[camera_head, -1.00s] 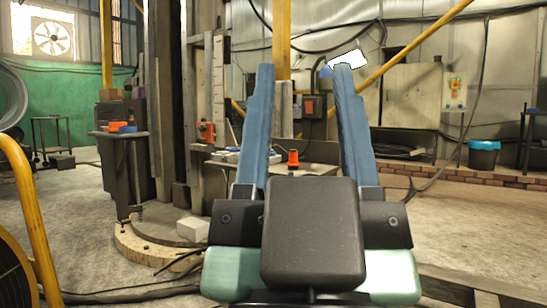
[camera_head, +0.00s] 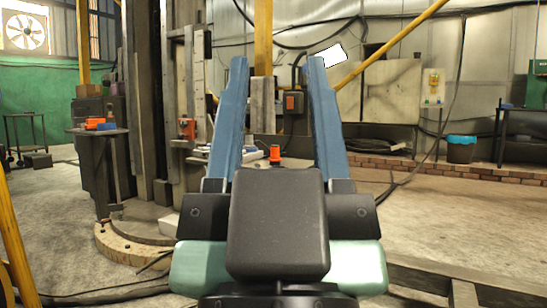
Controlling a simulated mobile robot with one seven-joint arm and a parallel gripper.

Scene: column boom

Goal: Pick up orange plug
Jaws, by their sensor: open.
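The orange plug (camera_head: 275,154) stands upright on a grey work table (camera_head: 309,179) beyond my gripper. It is small in view, with a dark base that is hard to make out. My gripper (camera_head: 277,64) has two long blue fingers, spread wide apart and empty. The plug shows in the gap between the fingers, near its middle, just above the black gripper body. It appears farther away than the fingers and is not touched by them. The gripper body hides the near part of the table.
A round stand (camera_head: 97,131) at left carries orange and blue items. A tall metal column (camera_head: 150,90) rises left of the table. A blue-lined bin (camera_head: 461,149) stands at right by a low brick edge (camera_head: 480,172). Concrete floor at right is open.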

